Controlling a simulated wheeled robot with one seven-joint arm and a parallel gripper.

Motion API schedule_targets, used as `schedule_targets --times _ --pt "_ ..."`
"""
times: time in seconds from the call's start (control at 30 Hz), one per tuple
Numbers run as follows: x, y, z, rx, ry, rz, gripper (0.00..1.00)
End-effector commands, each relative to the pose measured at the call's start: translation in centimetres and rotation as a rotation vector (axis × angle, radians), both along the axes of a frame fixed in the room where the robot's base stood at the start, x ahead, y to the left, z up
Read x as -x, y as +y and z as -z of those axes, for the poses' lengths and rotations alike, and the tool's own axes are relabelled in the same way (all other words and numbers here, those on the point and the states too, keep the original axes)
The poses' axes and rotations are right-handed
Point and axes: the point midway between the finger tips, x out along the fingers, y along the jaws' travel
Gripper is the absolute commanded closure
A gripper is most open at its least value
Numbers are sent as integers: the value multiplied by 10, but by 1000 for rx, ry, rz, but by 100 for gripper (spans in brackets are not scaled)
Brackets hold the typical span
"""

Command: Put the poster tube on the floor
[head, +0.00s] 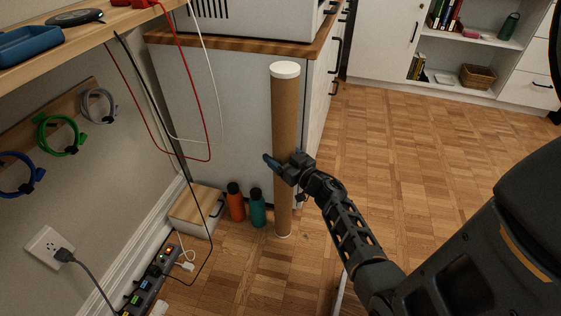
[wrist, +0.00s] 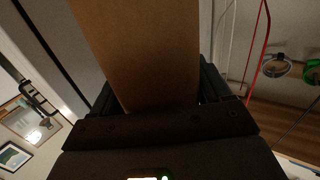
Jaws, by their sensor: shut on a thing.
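The poster tube (head: 285,115) is a tall brown cardboard cylinder with white end caps. It stands upright in front of the white cabinet, and its lower end appears at floor level beside the teal bottle; I cannot tell whether it touches the floor (head: 325,230). My gripper (head: 282,170) is shut on the tube around its middle, coming from the right. In the wrist view the tube (wrist: 145,50) fills the space between the fingers. The far side of the tube is hidden.
An orange bottle (head: 236,203) and a teal bottle (head: 257,208) stand left of the tube, near a wood-topped box (head: 196,208). A power strip (head: 150,282) lies by the wall. Red and white cables hang from the desk (head: 85,38). Open parquet lies to the right.

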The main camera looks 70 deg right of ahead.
Motion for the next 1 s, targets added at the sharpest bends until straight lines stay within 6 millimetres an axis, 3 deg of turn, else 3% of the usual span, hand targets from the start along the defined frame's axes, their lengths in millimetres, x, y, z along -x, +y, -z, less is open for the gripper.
schedule_targets --times 0.43,0.47,0.7,1.0 --pt "0 0 8 1 -3 -1 100" --pt "0 0 9 0 -1 0 21" --pt "0 0 9 0 -1 0 0" --pt "1 0 4 1 0 0 0"
